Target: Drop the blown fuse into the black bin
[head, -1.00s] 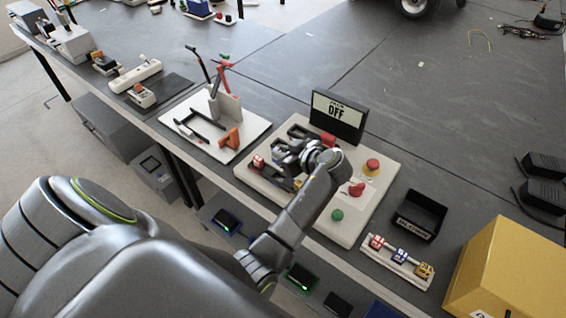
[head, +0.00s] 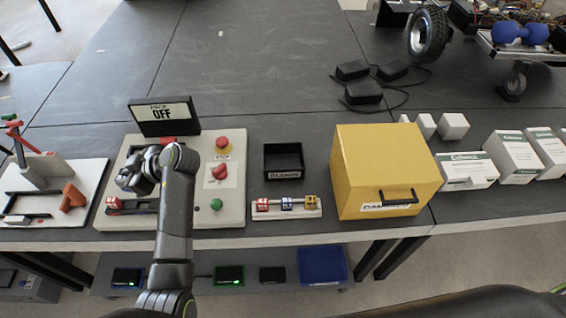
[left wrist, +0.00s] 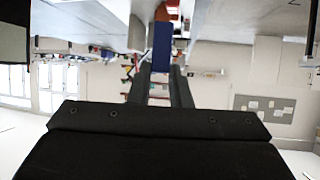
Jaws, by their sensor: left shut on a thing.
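My left gripper (head: 130,182) is above the left part of the pale control panel (head: 232,190). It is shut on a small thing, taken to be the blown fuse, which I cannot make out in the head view. In the left wrist view a blue block (left wrist: 162,46) shows between the tips of the two dark fingers (left wrist: 160,84). The black bin (head: 283,174), an open box with a white label, stands on the table right of the panel, apart from the gripper. My right gripper is out of view.
A rack (head: 287,213) with red, blue and yellow fuses lies in front of the bin. A yellow box (head: 385,165) stands to its right. The table behind the bin is clear.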

